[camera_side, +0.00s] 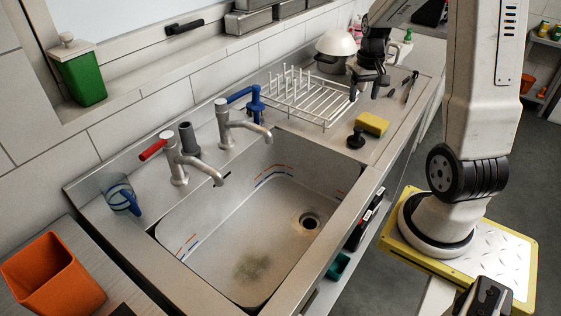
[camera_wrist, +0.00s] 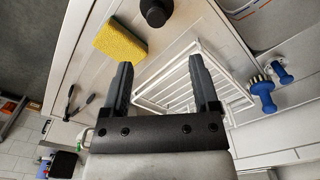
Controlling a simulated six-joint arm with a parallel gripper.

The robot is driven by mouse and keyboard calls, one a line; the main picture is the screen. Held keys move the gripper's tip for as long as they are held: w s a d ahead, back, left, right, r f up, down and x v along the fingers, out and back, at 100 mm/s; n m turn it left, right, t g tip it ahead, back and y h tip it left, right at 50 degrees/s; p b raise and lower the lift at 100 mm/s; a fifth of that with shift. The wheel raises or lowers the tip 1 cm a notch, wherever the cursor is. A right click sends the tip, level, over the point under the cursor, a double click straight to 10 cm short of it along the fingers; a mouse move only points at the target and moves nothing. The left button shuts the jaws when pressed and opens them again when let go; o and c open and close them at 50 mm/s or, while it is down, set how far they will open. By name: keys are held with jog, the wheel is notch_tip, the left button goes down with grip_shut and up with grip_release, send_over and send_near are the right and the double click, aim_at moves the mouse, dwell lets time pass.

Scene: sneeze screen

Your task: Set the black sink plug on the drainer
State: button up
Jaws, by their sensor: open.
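The black sink plug (camera_side: 356,138) sits knob up on the steel surface beside the sink's right rim, just in front of the yellow sponge. In the wrist view the plug (camera_wrist: 156,11) shows at the top edge, partly cut off. The steel drainer surface (camera_side: 335,141) lies right of the basin. A white wire rack (camera_side: 305,98) stands on it; the rack (camera_wrist: 180,85) also shows in the wrist view. My gripper (camera_side: 366,92) is open and empty above the rack's right end, behind the plug and apart from it. Its fingers (camera_wrist: 160,66) point toward the rack.
A yellow sponge (camera_side: 372,123) lies next to the plug. Dark utensils (camera_side: 409,86) lie farther right and a white-lidded bowl (camera_side: 336,48) stands behind. The basin (camera_side: 265,225) has an open drain hole (camera_side: 309,221). Taps (camera_side: 190,160) and a blue brush (camera_side: 251,98) stand along the wall.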

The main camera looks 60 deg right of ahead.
jog(key=a+f+n+t, duration=0.1)
jog(key=a+n, duration=0.3)
jog(key=a, duration=1)
jog(key=a+f+n+t, duration=0.1)
jog(key=a+n, duration=0.3)
jog(key=a, duration=1)
jog(key=shift+w+a+f+t, duration=0.3)
jog(key=shift+w+f, duration=0.1)
jog(key=shift+f, duration=0.5)
